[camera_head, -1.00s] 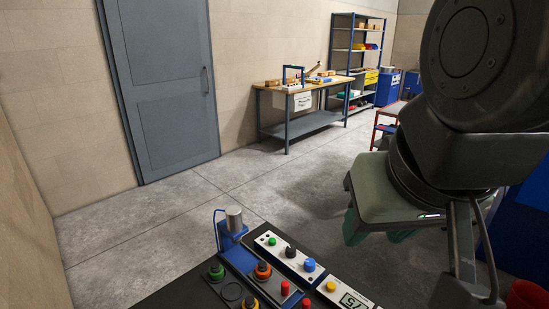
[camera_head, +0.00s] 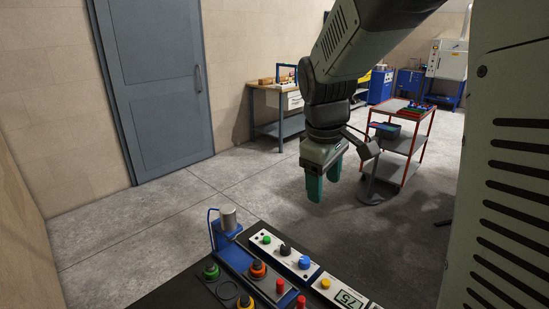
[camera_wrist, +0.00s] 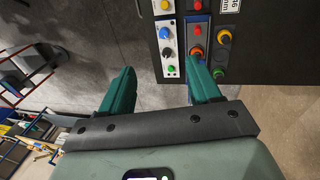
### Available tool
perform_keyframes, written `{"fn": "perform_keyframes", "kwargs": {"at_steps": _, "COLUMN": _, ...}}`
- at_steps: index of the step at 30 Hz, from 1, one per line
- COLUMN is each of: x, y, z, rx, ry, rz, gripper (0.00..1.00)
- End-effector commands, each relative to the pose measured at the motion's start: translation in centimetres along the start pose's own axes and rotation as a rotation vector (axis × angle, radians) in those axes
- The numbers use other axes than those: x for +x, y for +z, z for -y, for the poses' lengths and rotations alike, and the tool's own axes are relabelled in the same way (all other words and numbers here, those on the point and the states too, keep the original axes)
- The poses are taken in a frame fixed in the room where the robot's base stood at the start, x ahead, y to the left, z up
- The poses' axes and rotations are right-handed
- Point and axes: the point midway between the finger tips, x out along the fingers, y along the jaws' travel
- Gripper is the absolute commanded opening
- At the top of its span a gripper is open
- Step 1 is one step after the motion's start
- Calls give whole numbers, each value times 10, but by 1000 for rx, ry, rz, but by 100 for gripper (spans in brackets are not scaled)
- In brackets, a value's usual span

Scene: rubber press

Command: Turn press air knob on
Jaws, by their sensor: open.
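A white panel strip (camera_head: 274,252) on the dark bench carries a green button (camera_head: 267,239), a black knob (camera_head: 285,248) and a blue knob (camera_head: 304,262). No label shows which one is the press air knob. In the wrist view the black knob (camera_wrist: 167,52) sits between the blue knob (camera_wrist: 164,32) and the green button (camera_wrist: 171,69). My gripper (camera_head: 325,180) is open, with green fingers pointing down, in the air behind the panel and apart from it. In the wrist view my gripper (camera_wrist: 162,82) has nothing between its fingers.
Beside the strip, a blue base (camera_head: 237,259) carries a metal cylinder (camera_head: 228,218), an orange-and-black knob (camera_head: 258,268) and a red button (camera_head: 280,286). A green-and-black knob (camera_head: 211,271) stands at left. A red cart (camera_head: 403,140) stands behind my gripper.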

Motion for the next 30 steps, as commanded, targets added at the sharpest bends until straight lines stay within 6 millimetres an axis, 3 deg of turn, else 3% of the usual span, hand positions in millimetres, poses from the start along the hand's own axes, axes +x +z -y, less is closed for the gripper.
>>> {"fn": "perform_keyframes", "kwargs": {"at_steps": 1, "x": 24, "y": -10, "z": -8, "rx": -57, "ry": -31, "rz": 17, "gripper": 62}}
{"fn": "perform_keyframes", "kwargs": {"at_steps": 6, "x": 101, "y": -39, "z": -27, "rx": -266, "ry": -118, "rz": 37, "gripper": 62}}
{"fn": "perform_keyframes", "kwargs": {"at_steps": 12, "x": 186, "y": -58, "z": -32, "rx": -455, "ry": -213, "rz": 21, "gripper": 62}}
{"fn": "perform_keyframes", "kwargs": {"at_steps": 16, "x": 219, "y": -62, "z": -30, "rx": -523, "ry": -249, "rz": 8, "gripper": 62}}
{"fn": "perform_keyframes", "kwargs": {"at_steps": 25, "x": 251, "y": -62, "z": -24, "rx": -554, "ry": -264, "rz": 2, "gripper": 62}}
{"fn": "perform_keyframes", "kwargs": {"at_steps": 30, "x": 282, "y": -60, "z": -16, "rx": -552, "ry": -266, "rz": 2, "gripper": 62}}
